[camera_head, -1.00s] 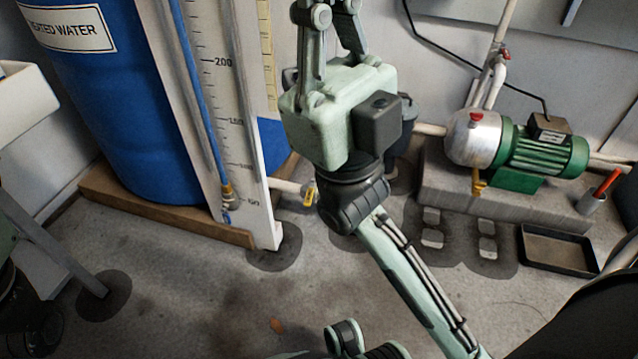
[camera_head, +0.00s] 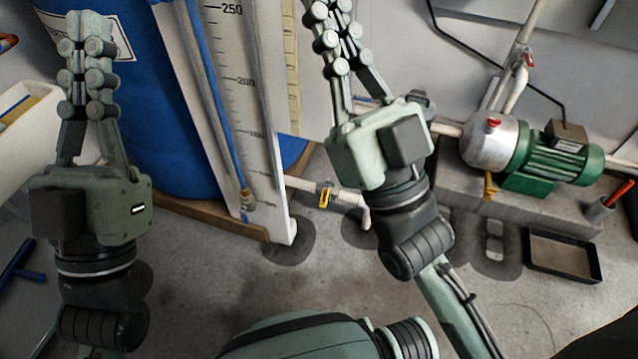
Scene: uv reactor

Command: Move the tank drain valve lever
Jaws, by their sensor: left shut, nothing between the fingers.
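A valve with a small yellow lever (camera_head: 325,198) sits on a white pipe (camera_head: 300,184) low beside the blue tank (camera_head: 165,160). The lever hangs downward, and the pipe ends in a downturned elbow to its right. My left gripper (camera_head: 90,22) is at the upper left in front of the tank, shut and empty, well apart from the lever. My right gripper (camera_head: 328,6) points up at the top centre, in front of the wall. Its fingers lie close together with nothing visible between them, and its tips reach the top edge. Neither gripper touches the lever.
A white level scale board (camera_head: 235,110) stands between tank and lever. A green pump (camera_head: 545,155) with a red knob and its own yellow handle (camera_head: 490,187) sits on a plinth at right. A black tray (camera_head: 563,255) lies on the floor. A white bin is at left.

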